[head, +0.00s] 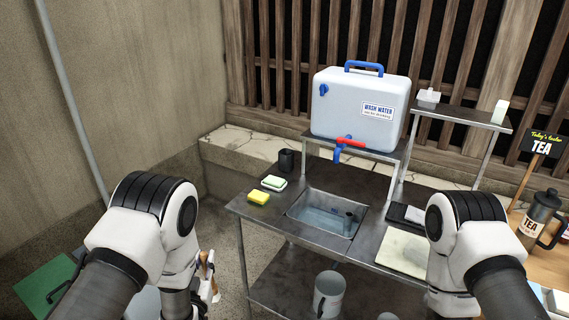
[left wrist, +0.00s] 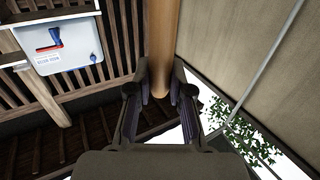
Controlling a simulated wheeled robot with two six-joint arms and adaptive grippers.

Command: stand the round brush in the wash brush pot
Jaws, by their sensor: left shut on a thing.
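My left gripper (left wrist: 160,92) is shut on a wooden handle, which I take to be the round brush (left wrist: 162,45). In the left wrist view the handle runs up between the fingers and out of the top of the picture. In the head view the left gripper shows only partly at the lower left, below my arm, with a bit of the brush (head: 206,262) beside it; the bristle end cannot be made out. A dark cylindrical pot (head: 286,160), which looks like the wash brush pot, stands upright at the back left of the metal wash table, apart from the gripper. My right gripper is hidden.
The wash table (head: 262,222) holds a yellow sponge (head: 258,198), a pale green sponge (head: 273,182) and a sink (head: 322,213) with water. A water container (head: 360,103) stands on a raised shelf behind. The table's left edge is near my left arm.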

